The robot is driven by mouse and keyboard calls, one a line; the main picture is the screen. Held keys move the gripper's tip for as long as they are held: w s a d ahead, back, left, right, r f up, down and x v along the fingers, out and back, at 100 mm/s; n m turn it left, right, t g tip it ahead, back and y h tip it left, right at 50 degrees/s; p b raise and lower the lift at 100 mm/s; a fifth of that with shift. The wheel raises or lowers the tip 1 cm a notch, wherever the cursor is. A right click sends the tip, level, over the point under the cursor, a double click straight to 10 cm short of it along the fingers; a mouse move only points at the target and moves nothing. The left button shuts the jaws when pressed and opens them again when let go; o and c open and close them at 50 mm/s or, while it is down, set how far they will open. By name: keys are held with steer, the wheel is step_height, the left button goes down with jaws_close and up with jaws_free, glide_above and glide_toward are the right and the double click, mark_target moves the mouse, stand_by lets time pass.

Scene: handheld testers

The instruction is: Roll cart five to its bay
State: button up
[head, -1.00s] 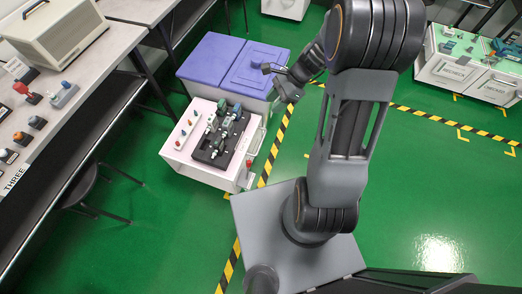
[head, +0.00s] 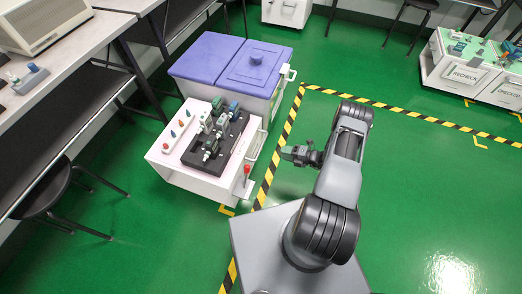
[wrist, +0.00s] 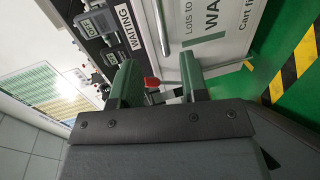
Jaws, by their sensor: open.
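A white cart (head: 205,182) stands left of my arm, with a black tray of small testers (head: 215,140) and coloured knobs on top. I cannot read a cart number on it. A white handle (head: 257,150) runs along its right side, and a red-topped lever (head: 247,171) stands at its near right corner. My gripper (head: 287,153) is open and empty, just right of the cart and apart from it. In the wrist view, the red lever top (wrist: 152,82) shows between the two green fingers of my gripper (wrist: 158,76), beyond them. A "WAITING" label (wrist: 130,36) shows there too.
A white bin cart with purple lids (head: 205,55) stands directly behind the cart. A stool (head: 40,185) and bench (head: 65,60) are on the left.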

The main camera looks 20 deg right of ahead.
mark_target(261, 147)
steer(key=b+x, duration=0.2)
steer(key=x, duration=1)
steer(key=shift+w+a, duration=0.1)
steer(key=shift+a, duration=0.15)
jaws_close()
